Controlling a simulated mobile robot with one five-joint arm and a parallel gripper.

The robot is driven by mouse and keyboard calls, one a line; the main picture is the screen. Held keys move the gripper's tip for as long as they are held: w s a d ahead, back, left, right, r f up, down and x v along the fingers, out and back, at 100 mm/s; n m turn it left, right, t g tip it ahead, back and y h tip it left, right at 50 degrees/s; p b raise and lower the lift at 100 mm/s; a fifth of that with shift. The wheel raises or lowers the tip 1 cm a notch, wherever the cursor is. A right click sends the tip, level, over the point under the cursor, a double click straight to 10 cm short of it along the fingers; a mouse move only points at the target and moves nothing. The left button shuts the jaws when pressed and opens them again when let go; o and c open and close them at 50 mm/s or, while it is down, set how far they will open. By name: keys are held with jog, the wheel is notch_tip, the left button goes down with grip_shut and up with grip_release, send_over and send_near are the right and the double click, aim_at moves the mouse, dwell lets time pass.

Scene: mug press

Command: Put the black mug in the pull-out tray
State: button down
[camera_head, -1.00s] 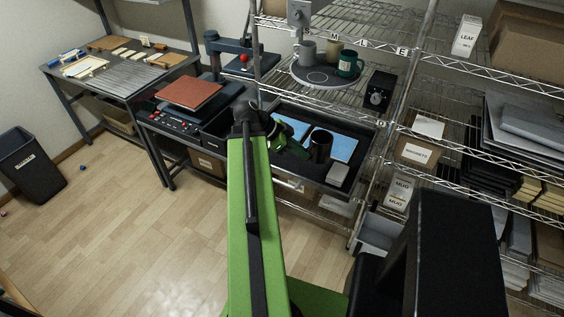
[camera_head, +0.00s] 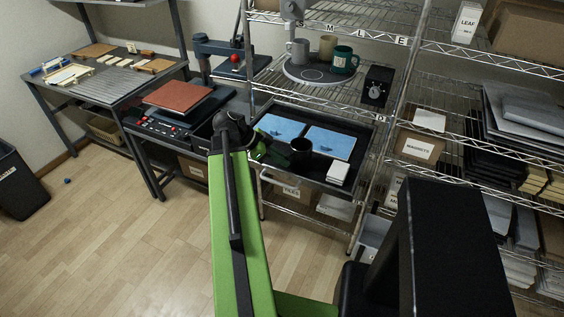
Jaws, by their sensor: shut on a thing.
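The black mug (camera_head: 301,153) is at the front middle of the pull-out tray, upright as far as I can see. My gripper (camera_head: 282,154), green and black, reaches in from the left and is shut on the mug. My own arm partly hides the fingers. The black pull-out tray (camera_head: 366,140) is out from the shelf and holds two blue pads (camera_head: 330,143) and a small white block (camera_head: 339,171). The mug appears in front of the pads. I cannot tell whether it touches the tray floor.
A round plate (camera_head: 305,75) above the tray bears a grey mug (camera_head: 298,50), a beige mug and a green mug (camera_head: 343,60). A black dial box (camera_head: 377,85) stands beside it. A press with a red plate (camera_head: 178,96) is left. Wire shelves fill the right.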

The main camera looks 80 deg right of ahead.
jog(key=shift+f, duration=0.2)
jog(key=c, duration=1.5)
grip_release()
jog(key=shift+r, duration=0.1)
jog(key=shift+r, duration=0.15)
jog(key=p+v, duration=0.8)
jog(key=v, duration=0.4)
jog(key=shift+d+p, duration=0.1)
jog(key=shift+p, duration=0.2)
jog(key=shift+w, duration=0.1)
